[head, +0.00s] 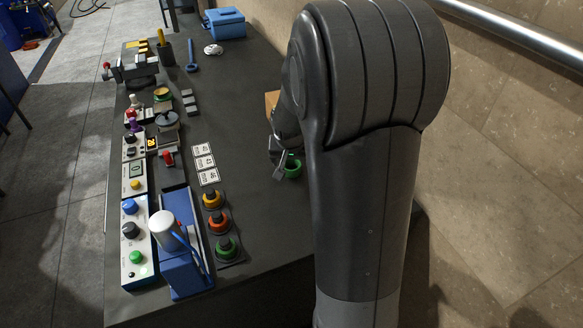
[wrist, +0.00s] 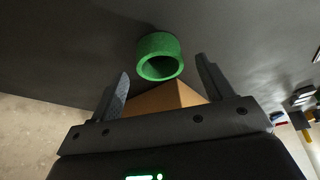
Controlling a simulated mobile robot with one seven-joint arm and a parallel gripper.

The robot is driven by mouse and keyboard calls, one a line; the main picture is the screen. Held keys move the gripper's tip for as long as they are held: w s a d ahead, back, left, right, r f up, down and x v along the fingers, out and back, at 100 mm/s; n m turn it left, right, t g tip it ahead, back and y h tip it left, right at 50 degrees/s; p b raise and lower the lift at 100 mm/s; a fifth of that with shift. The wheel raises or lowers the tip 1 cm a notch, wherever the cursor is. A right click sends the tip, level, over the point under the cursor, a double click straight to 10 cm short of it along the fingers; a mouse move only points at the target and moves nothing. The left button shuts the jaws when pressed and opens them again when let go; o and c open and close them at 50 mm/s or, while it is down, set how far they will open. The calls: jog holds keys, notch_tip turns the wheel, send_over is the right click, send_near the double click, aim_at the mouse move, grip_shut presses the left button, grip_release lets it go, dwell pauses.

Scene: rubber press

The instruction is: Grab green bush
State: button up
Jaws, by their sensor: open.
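The green bush (wrist: 160,52) is a short hollow green ring on the dark tabletop. In the wrist view it shows at top centre, ahead of and between the two fingers. My gripper (wrist: 163,80) is open, with a finger on either side and nothing held. In the head view the green bush (head: 293,169) shows beside my gripper (head: 282,160), close to the right side of the table, partly hidden by my gripper and arm. The frames do not clearly show whether a finger touches it.
A tan-orange box (head: 271,101) stands just behind my gripper. Yellow, orange and green-topped parts (head: 219,222) sit at the table's front, near a blue press (head: 186,262). White cards (head: 205,162) lie left of my gripper. The tabletop between is clear.

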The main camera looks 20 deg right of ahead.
jog(key=shift+x, duration=1.1)
jog(key=shift+c, duration=0.3)
jog(key=c, duration=1)
jog(key=shift+r, duration=0.15)
